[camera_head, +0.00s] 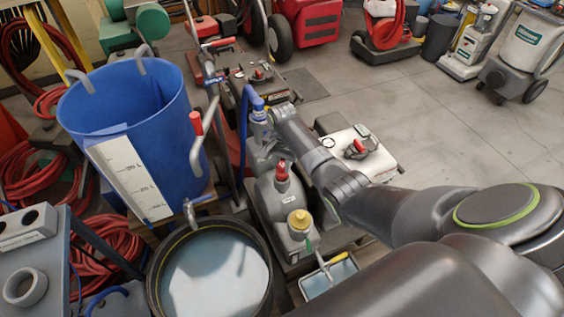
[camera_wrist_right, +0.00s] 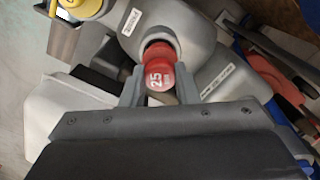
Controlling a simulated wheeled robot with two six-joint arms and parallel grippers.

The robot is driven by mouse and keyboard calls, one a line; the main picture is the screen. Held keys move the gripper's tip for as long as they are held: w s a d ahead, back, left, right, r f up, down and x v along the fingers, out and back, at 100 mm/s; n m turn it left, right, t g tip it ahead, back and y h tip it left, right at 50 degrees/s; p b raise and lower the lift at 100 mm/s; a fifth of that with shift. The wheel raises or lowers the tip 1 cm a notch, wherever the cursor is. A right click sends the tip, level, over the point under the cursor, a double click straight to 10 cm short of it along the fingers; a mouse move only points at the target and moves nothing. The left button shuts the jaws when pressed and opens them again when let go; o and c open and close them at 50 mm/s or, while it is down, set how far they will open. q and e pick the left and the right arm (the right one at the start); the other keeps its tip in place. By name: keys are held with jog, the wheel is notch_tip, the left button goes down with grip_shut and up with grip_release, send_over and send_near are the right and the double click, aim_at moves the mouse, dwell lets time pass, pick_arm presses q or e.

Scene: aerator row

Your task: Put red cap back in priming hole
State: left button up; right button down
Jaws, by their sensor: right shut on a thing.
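The red cap (camera_wrist_right: 160,72), with a white "25" on it, sits between the two fingers of my right gripper (camera_wrist_right: 158,88) in the right wrist view. The gripper is shut on it. The cap is right at the top of a grey pump housing (camera_wrist_right: 178,22); whether it is seated in the priming hole or just above it I cannot tell. In the head view the red cap (camera_head: 282,171) shows upright over the grey pump (camera_head: 275,200), with my right gripper (camera_head: 275,160) close behind it. The hole itself is hidden. My left gripper is not in view.
A yellow cap (camera_head: 299,221) stands on the same pump, nearer the front. A blue tub (camera_head: 140,100) is on the left and a round water-filled bucket (camera_head: 210,270) in front of it. A white-topped machine (camera_head: 350,160) stands to the right.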

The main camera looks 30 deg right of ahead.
jog(key=shift+f+b, duration=0.45)
jog(key=shift+f, duration=0.55)
jog(key=c, duration=1)
grip_release()
jog(key=shift+c, duration=0.2)
